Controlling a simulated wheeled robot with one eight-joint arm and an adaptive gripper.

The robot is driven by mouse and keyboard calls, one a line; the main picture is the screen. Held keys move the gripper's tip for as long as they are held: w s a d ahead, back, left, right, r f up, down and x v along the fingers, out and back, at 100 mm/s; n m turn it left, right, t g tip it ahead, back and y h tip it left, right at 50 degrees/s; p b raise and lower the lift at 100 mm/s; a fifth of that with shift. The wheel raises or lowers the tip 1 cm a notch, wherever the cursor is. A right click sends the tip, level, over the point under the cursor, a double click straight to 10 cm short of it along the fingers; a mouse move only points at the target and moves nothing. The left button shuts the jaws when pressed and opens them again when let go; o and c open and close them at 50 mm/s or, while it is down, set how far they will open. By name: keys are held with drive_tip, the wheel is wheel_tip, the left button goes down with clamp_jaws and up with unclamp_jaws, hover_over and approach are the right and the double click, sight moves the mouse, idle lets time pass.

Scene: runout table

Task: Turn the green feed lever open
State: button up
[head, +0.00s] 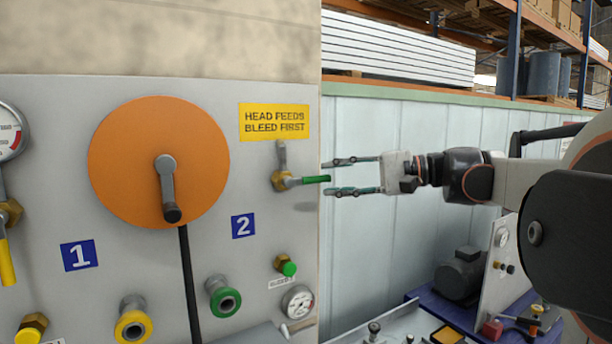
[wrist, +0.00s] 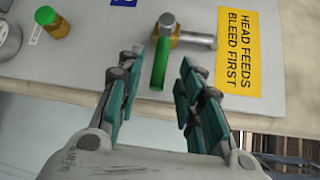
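The green feed lever (head: 313,180) sticks out to the right from a brass valve (head: 281,181) on the grey panel, below the yellow "HEAD FEEDS BLEED FIRST" sign (head: 274,122). In the wrist view the lever (wrist: 160,62) points toward my gripper, with its tip near the gap between the fingers. My gripper (head: 340,176) is open, right of the lever, one finger higher and one lower in the head view. In the wrist view my gripper (wrist: 153,88) shows nothing clamped between its teal fingers.
The panel (head: 60,120) holds an orange disc (head: 130,160) with a crank handle, gauges and several coloured fittings. A green-capped fitting (head: 287,267) sits below the lever. A bench with a motor (head: 461,275) stands lower right. Space right of the panel edge is free around my gripper.

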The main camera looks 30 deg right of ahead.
sight(323, 179)
drive_tip(key=shift+p+x, duration=0.35)
drive_tip(key=shift+x, duration=1.95)
clamp_jaws()
